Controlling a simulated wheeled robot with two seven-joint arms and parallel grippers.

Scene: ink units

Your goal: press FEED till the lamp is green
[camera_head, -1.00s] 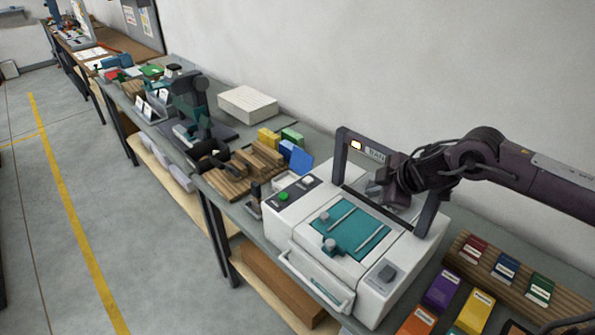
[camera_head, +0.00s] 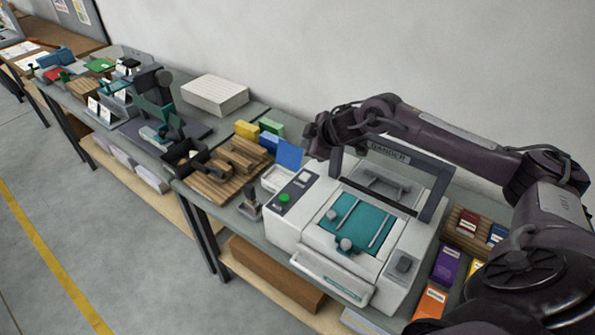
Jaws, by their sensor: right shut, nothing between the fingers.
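A white machine (camera_head: 380,285) with a teal bed (camera_head: 352,226) stands on the bench. Its dark panel at the left end carries a green round button (camera_head: 285,198) and a pale round button or lamp (camera_head: 305,177); I cannot read their labels. A dark frame (camera_head: 436,190) with a lettered top bar stands over its back. My right gripper (camera_head: 314,147) is shut and empty, above the machine's back left corner, apart from the green button. The frame's lit lamp is hidden by my arm. My left gripper is out of view.
A blue upright panel (camera_head: 289,154) and coloured blocks stand close left of my right gripper. Wooden slats (camera_head: 222,180) lie further left. Purple (camera_head: 446,264) and orange (camera_head: 430,302) boxes lie right of the machine. The floor in front is clear.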

